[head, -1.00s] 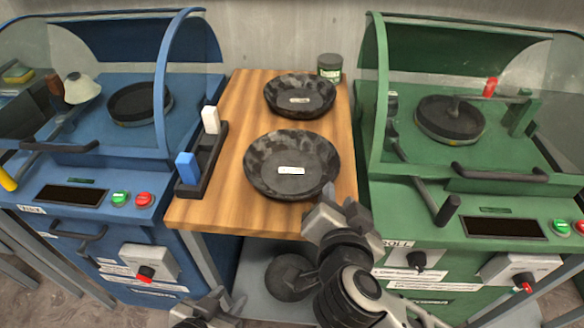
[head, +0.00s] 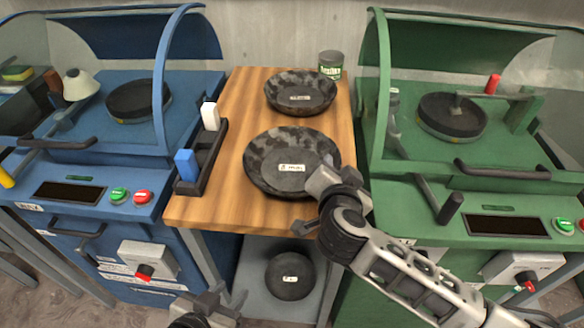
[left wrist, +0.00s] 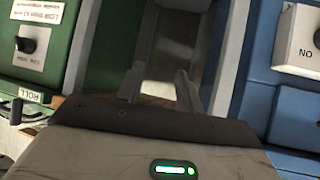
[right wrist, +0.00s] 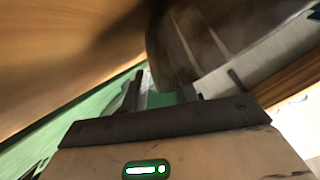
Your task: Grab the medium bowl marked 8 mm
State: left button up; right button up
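A large-looking dark mottled bowl (head: 285,160) with a white label sits at the front of the wooden table. A second mottled bowl (head: 300,92) stands behind it, and a small dark bowl (head: 290,277) is on the shelf below. The labels are too small to read, so I cannot tell which says 8 mm. My right gripper (head: 311,205) is open at the front bowl's right front rim. In the right wrist view the dark bowl (right wrist: 180,45) is close beyond the fingers; contact is unclear. My left gripper (head: 214,304) is open and empty, low before the table.
The wooden table (head: 228,200) stands between a blue machine (head: 85,150) and a green machine (head: 480,190) with curved clear covers. A black holder (head: 207,160) with a blue and a white block is on the table's left edge. A can (head: 331,64) stands at the back right.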

jog(key=shift+c, duration=0.3)
grip_shut()
jog(key=shift+r, duration=0.1)
